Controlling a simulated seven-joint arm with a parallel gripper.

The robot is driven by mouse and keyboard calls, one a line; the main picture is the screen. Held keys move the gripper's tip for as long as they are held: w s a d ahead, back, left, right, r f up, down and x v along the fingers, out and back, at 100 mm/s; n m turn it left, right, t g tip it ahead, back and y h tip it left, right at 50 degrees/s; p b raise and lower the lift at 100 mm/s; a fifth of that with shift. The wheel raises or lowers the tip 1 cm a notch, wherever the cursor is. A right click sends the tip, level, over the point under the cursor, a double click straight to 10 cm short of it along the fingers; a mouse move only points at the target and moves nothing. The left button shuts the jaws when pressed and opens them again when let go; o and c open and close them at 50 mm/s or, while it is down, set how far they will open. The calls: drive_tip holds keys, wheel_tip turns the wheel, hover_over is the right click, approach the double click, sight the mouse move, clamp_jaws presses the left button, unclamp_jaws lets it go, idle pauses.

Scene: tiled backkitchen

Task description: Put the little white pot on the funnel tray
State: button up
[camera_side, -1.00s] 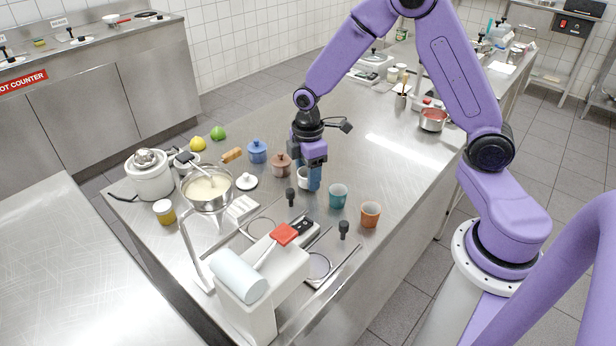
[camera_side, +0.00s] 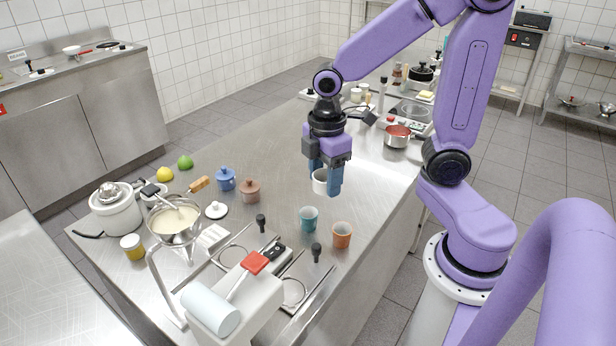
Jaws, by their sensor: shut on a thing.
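My gripper (camera_side: 325,184) is shut on the little white pot (camera_side: 320,181). The blue fingers stand on either side of the pot and hide part of it. The pot looks upright and appears to be held above the steel counter. A small white tray (camera_side: 212,236), seemingly the funnel tray, lies to the lower left beside the metal funnel (camera_side: 176,226), which is full of a pale cream mixture. My gripper is well to the upper right of that tray. A white lid (camera_side: 215,210) lies on the counter just above the tray.
A blue pot (camera_side: 225,179) and a brown pot (camera_side: 249,191) stand left of my gripper. A teal cup (camera_side: 308,219) and an orange cup (camera_side: 342,235) stand below it. A dark-knobbed peg (camera_side: 261,222) stands between gripper and tray.

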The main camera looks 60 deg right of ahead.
drive_tip(key=shift+s+r, duration=0.3)
drive_tip(key=shift+s, duration=0.25)
drive_tip(key=shift+a, duration=0.1)
drive_tip(key=w+a+f, duration=0.3)
drive_tip(key=w+a, duration=0.4)
drive_tip(key=a, duration=0.2)
hover_over(234, 257)
drive_tip(key=f, duration=0.4)
drive_tip(key=shift+d+f, duration=0.25)
drive_tip(key=shift+a+f, duration=0.3)
drive_tip(key=shift+f, duration=1.65)
drive_tip(key=shift+d+f, duration=0.1)
drive_tip(key=shift+f, duration=0.15)
